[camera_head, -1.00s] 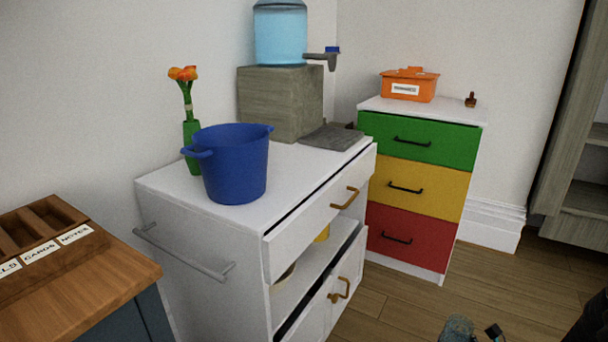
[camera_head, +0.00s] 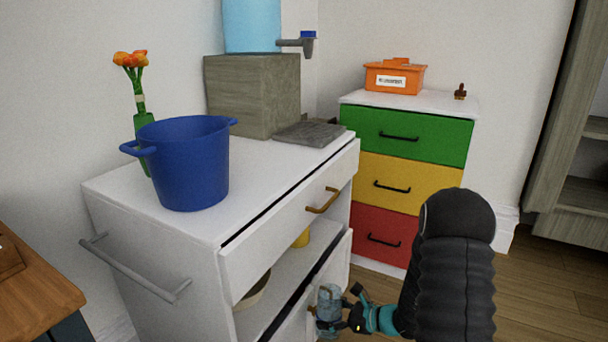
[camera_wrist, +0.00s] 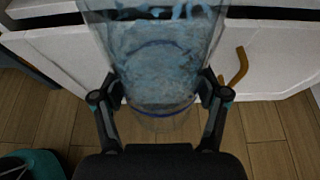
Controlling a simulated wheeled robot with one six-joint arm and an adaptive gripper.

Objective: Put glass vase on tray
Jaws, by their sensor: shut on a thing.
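My gripper (camera_head: 345,305) is low in front of the white cabinet in the head view, shut on a clear bluish glass vase (camera_head: 328,303). In the wrist view the vase (camera_wrist: 165,65) fills the space between the two fingers of my gripper (camera_wrist: 160,92), with a blue ring near its base. A flat grey slab (camera_head: 310,133) lies on the white cabinet top (camera_head: 262,172) in front of the wooden block; it may be the tray, but I cannot tell for sure. The vase is below the cabinet top and apart from the slab.
A blue pot (camera_head: 190,165) stands on the cabinet's left part, with orange flowers (camera_head: 130,62) behind it. A water dispenser (camera_head: 252,25) sits on a wooden block (camera_head: 250,95). The cabinet drawer (camera_head: 290,220) protrudes. Coloured drawers (camera_head: 405,150) stand behind. Cabinet top right of the pot is clear.

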